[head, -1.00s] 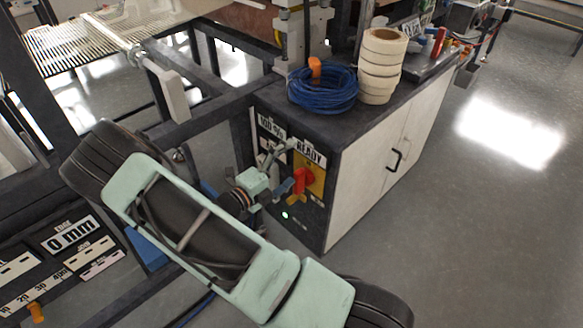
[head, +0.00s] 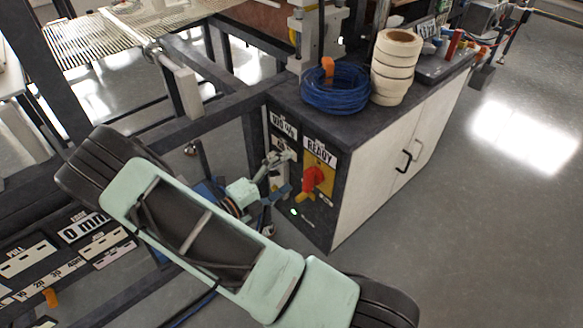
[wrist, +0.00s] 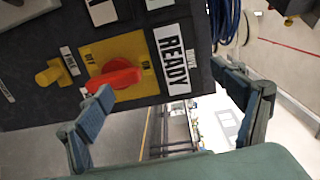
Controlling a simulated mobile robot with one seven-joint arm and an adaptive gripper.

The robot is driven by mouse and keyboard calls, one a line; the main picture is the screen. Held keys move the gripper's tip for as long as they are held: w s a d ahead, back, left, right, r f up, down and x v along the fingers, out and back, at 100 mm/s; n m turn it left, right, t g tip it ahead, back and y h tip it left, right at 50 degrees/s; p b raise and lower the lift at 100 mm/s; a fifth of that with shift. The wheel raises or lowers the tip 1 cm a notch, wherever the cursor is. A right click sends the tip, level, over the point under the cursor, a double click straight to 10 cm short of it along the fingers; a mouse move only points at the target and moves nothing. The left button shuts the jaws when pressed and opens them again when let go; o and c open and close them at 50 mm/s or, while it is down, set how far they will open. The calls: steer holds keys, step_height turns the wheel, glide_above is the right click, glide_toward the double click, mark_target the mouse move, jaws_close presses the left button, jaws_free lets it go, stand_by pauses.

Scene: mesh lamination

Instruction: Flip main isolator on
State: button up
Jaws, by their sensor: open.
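The main isolator appears to be the red rotary handle (head: 313,178) on a yellow plate, on the dark front panel under the READY label. In the wrist view the red handle (wrist: 115,77) lies slightly tilted on its yellow plate, left of the READY label (wrist: 172,60). My gripper (head: 284,178) is just left of the handle in the head view. In the wrist view my gripper (wrist: 165,88) is open and empty. Its left fingertip overlaps the handle's lower edge; I cannot tell whether they touch.
A yellow knob (wrist: 55,73) is beside the isolator on the same panel. The cabinet (head: 395,165) carries a blue cable coil (head: 335,92) and stacked tape rolls (head: 394,72) on top. Dark machine frame bars (head: 215,118) stand behind my arm. The floor (head: 490,215) at right is clear.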

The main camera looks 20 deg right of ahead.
steer(key=shift+p+v, duration=0.4)
steer(key=shift+v, duration=2.55)
steer(key=shift+f, duration=0.1)
